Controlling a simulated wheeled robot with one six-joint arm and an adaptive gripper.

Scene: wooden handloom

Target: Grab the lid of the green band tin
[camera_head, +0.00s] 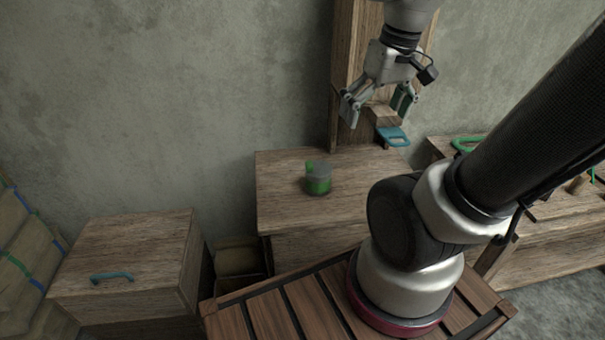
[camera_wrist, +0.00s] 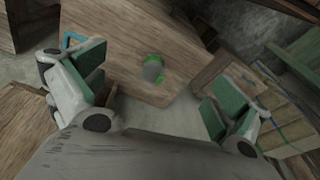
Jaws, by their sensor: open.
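The green band tin (camera_head: 318,181) stands upright on a wooden box-like table in the head view. It has a green band low on its side, a grey upper part and a green piece at the top left. In the wrist view the tin (camera_wrist: 153,70) shows between the fingers, some distance off; its lid is too small to make out clearly. My gripper (camera_head: 378,108) is open and empty, above and to the right of the tin, well clear of it. Its two green-padded fingers also show spread apart in the wrist view (camera_wrist: 150,100).
The wooden table (camera_head: 280,215) is mostly bare around the tin. A blue handle-like piece (camera_head: 394,136) lies near its back right, by a wooden post (camera_head: 343,75). A green handle-like piece (camera_head: 466,144) is at right.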

